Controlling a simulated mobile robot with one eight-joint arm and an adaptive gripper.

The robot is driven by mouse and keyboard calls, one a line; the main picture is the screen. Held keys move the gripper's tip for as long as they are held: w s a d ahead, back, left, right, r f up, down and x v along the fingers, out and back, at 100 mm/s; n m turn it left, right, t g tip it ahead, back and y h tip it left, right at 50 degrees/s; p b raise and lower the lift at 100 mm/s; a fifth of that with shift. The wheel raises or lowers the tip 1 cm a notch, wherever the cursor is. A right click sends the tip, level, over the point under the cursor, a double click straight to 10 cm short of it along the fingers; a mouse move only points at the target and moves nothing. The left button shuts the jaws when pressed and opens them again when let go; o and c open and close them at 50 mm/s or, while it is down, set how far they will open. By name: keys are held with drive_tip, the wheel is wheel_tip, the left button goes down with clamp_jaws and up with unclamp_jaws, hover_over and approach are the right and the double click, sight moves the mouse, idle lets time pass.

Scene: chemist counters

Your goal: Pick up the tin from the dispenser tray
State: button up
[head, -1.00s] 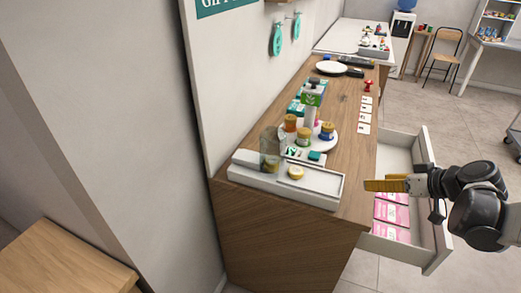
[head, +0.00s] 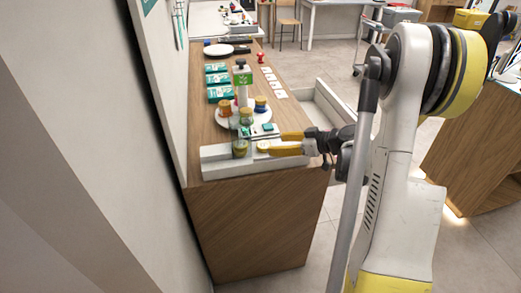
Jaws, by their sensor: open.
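The small tin (head: 262,146) with a pale yellow top lies in the white dispenser tray (head: 215,168) at the front end of the counter. The see-through dispenser tube (head: 240,146) stands just left of it, with dark contents showing low inside. My gripper (head: 273,143) reaches in from the right with its yellow fingers open. The fingertips are close to the tin's right side. I cannot tell whether they touch it or reach around it.
Behind the tray, a round white plate (head: 222,117) holds several small jars and a pump bottle (head: 241,82). Green boxes (head: 219,95) stand along the wall side. White cards (head: 274,84) lie along the right edge. An open drawer (head: 325,108) juts out right.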

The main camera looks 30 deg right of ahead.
sight(264, 144)
drive_tip(key=b+x, duration=0.2)
drive_tip(key=x, duration=0.4)
drive_tip(key=shift+w+a+f+b, duration=0.1)
drive_tip(key=shift+w+a+b, duration=0.05)
drive_tip(key=shift+a+b, duration=0.2)
drive_tip(key=shift+d, duration=0.1)
drive_tip(key=c, duration=0.8)
